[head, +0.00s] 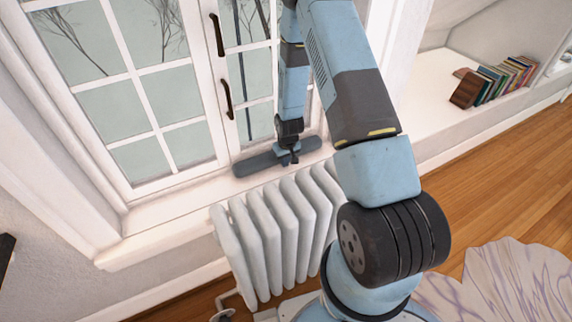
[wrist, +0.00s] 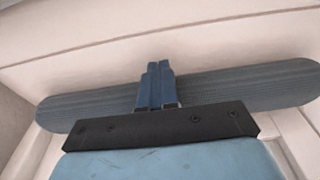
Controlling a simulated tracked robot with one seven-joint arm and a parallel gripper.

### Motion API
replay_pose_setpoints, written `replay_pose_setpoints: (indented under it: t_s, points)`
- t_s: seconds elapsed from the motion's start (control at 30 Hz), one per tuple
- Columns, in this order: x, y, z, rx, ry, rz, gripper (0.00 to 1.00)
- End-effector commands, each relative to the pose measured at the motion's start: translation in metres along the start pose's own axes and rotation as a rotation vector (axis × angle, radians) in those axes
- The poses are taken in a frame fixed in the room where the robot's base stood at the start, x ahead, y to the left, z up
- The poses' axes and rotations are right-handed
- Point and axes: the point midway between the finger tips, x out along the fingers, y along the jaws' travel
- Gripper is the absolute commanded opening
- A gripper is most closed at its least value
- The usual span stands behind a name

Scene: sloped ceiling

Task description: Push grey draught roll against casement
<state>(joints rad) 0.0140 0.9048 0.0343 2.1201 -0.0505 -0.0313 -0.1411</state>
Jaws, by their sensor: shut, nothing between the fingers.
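The grey draught roll (head: 258,163) lies on the white window sill at the foot of the casement (head: 160,95), roughly along it. In the head view I cannot tell whether it touches the frame. In the wrist view the roll (wrist: 235,88) spans nearly the full width, slightly tilted. My gripper (head: 291,160) is shut and empty, at the roll near its middle. In the wrist view its closed fingertips (wrist: 154,66) reach over the roll and hide part of it. I cannot tell whether they touch it.
A white radiator (head: 275,230) stands below the sill, just in front of the roll. Two dark handles (head: 227,98) stick out from the casement. Several books (head: 492,80) stand on a ledge at the right. The sill left of the roll is clear (head: 165,209).

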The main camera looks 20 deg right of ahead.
Motion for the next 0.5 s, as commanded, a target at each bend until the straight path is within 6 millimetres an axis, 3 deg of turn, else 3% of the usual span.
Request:
replay_pose_setpoints:
  t_s: [0.5]
  points:
    - [-0.02, 0.0, 0.009, 0.0, -0.001, 0.0, 0.0]
